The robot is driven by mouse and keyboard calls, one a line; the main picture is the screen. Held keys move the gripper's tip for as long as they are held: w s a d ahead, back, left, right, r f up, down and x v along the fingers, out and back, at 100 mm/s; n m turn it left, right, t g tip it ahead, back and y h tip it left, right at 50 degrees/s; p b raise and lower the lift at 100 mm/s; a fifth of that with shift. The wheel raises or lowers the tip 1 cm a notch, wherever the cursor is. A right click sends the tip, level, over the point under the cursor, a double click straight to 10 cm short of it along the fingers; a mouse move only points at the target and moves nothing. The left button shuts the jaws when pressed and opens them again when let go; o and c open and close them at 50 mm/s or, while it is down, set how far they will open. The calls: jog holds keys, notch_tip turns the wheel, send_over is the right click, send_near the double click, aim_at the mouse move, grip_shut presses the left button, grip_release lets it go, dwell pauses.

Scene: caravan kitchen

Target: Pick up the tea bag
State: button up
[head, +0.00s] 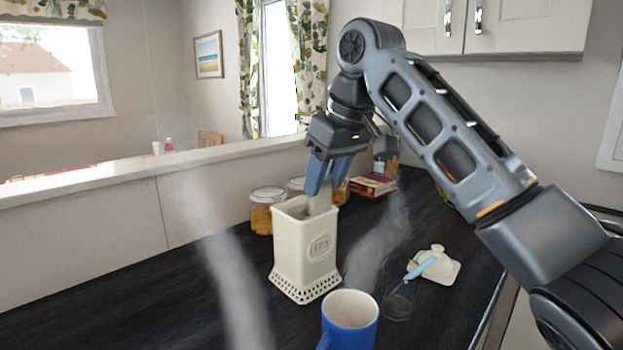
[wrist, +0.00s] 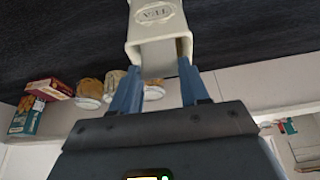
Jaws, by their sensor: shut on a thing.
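The cream tea caddy (head: 305,248), marked TEA, stands upright and open on the dark worktop; it also shows in the wrist view (wrist: 158,20). My gripper (head: 324,188) points down at the caddy's mouth, its blue fingers at rim height. The fingers are shut on a pale, flat thing, which looks like the tea bag (head: 320,203). Its lower part is hidden by the caddy wall. In the wrist view the fingers (wrist: 158,68) stand either side of the caddy's opening, with a pale surface between them.
A blue mug (head: 349,322) stands in front of the caddy. To its right are a small glass (head: 397,304), a teal-handled utensil (head: 420,268) and a cream dish (head: 442,268). Jars (head: 266,212) and a red box (head: 372,186) stand behind. The worktop left of the caddy is clear.

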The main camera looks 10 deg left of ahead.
jog(key=s+d, duration=0.8)
jog(key=d, duration=0.1)
jog(key=shift+s+d, duration=0.35)
